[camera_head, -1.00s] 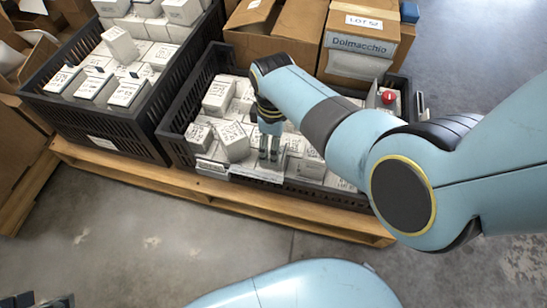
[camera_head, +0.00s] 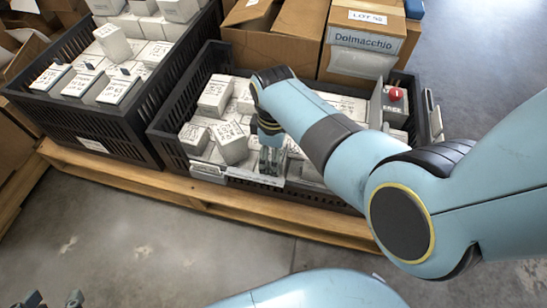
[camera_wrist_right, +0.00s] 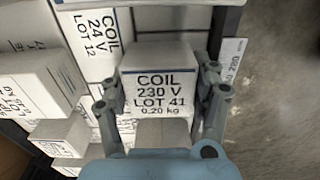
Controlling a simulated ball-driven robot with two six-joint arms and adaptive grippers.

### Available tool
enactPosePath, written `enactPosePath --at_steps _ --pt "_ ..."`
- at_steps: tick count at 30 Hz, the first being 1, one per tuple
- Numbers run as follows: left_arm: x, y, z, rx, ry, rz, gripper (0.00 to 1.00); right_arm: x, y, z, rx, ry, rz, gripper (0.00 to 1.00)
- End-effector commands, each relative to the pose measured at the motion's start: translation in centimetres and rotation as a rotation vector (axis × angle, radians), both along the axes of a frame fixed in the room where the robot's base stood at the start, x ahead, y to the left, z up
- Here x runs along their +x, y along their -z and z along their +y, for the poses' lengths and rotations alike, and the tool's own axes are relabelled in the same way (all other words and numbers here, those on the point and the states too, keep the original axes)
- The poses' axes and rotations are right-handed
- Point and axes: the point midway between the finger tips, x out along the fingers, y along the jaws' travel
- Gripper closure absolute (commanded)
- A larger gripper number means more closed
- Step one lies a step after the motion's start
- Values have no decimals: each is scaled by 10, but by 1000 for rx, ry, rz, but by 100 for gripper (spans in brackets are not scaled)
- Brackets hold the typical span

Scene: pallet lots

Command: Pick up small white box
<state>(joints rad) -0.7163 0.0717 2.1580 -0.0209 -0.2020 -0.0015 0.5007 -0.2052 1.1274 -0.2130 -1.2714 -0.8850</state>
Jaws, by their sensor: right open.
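My right gripper (camera_head: 270,167) is open and points down into the front of the middle black crate (camera_head: 160,130). In the right wrist view its two fingers (camera_wrist_right: 162,95) stand on either side of a small white box (camera_wrist_right: 158,78) labelled "COIL 230 V LOT 41 0.20 kg". The fingers are close to its sides; I cannot tell whether they touch. In the head view the gripper largely hides this box. Other white boxes (camera_head: 232,143) lie around it, some tilted. Dark parts at the bottom left corner may be my left gripper (camera_head: 55,300), mostly cut off.
A second black crate (camera_head: 100,118) with white boxes stands to the left on the same wooden pallet (camera_head: 200,195). Cardboard boxes (camera_head: 375,65) stand behind. A red button (camera_head: 396,94) shows at the right end of the middle crate. Concrete floor in front is clear.

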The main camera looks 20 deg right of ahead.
Motion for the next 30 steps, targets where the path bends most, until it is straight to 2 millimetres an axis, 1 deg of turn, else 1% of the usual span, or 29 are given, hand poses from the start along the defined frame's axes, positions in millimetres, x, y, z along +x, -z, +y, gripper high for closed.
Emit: enactPosePath --at_steps 1,10,11,21,30 --pt "-2 2 0 -1 0 -9 60 0 2 0 1 0 1 37" --pt "-2 1 -1 -1 3 -28 60 0 2 0 0 0 -1 37" --pt "-2 1 -1 -1 3 -28 60 0 2 0 0 0 -1 39" --pt "-2 1 -1 0 3 -27 60 0 2 0 0 0 0 83" --pt "0 0 0 -2 1 -23 60 0 1 0 1 0 -1 83"
